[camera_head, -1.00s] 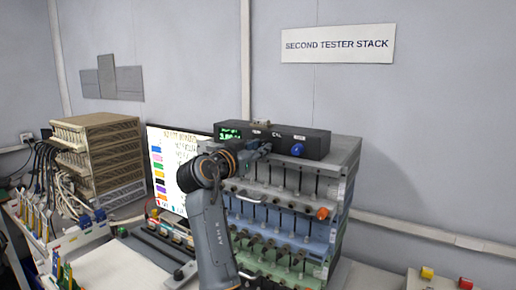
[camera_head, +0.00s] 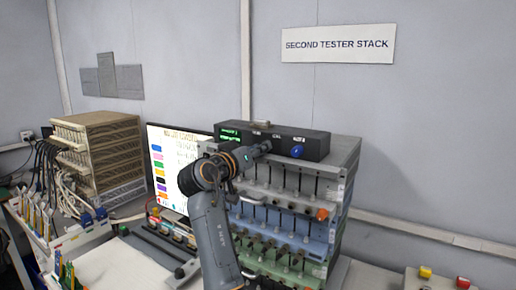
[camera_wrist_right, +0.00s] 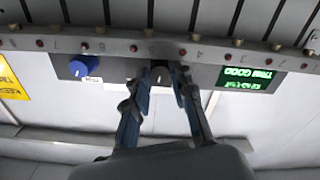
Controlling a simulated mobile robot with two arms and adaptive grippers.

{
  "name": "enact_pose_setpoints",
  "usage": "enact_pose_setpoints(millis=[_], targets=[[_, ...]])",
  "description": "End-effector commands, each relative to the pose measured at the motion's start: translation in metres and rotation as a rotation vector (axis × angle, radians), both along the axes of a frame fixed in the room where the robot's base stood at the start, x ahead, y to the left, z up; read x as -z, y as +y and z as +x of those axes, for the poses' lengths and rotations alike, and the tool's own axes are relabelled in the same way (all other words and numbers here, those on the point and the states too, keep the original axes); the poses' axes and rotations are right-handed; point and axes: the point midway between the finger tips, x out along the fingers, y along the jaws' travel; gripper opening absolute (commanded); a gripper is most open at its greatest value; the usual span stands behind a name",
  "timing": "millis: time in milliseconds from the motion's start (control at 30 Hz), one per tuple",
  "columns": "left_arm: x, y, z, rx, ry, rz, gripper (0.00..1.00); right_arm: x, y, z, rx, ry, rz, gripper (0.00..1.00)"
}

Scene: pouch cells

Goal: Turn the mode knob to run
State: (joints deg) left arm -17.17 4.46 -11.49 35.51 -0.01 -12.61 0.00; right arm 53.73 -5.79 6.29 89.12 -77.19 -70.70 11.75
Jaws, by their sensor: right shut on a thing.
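A dark control box (camera_head: 318,146) sits on top of the tester stack, with a lit green display (camera_head: 230,134) at its left end and small labels along its front. My right gripper (camera_head: 266,147) is at the middle of this front. In the right wrist view, where the box appears upside down, my right gripper (camera_wrist_right: 168,74) is shut on a dark knob (camera_wrist_right: 161,78) with a pale mark. The fingers hide part of this knob and its label. A round blue knob (camera_head: 297,151) stands apart from the gripper; it also shows in the wrist view (camera_wrist_right: 84,65). My left gripper is not in view.
Below the box are tester tiers (camera_head: 290,212) with rows of clips and an orange knob (camera_head: 321,214). A monitor (camera_head: 166,165) stands left of the stack. A brown instrument stack (camera_head: 97,150) with cables is farther left. The wall right of the stack is clear.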

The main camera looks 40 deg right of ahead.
Motion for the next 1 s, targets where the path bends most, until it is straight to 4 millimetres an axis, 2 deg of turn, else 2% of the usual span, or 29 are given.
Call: enact_pose_setpoints(millis=[433, 467, 567, 867, 1000], targets=[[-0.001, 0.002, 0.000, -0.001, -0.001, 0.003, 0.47, -0.003, 0.000, 0.000, -0.001, 0.006, -0.011, 0.00], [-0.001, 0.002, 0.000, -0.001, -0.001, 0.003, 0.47, -0.004, 0.000, 0.000, -0.001, 0.006, -0.011, 0.26], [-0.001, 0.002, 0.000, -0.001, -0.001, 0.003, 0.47, -0.003, 0.000, 0.000, -0.001, 0.006, -0.011, 0.46], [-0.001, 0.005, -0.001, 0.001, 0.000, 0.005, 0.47, -0.001, 0.001, 0.000, -0.001, 0.009, -0.007, 0.47], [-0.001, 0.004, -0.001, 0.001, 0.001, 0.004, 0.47, -0.001, 0.011, -0.003, -0.003, 0.009, -0.007, 0.47]])
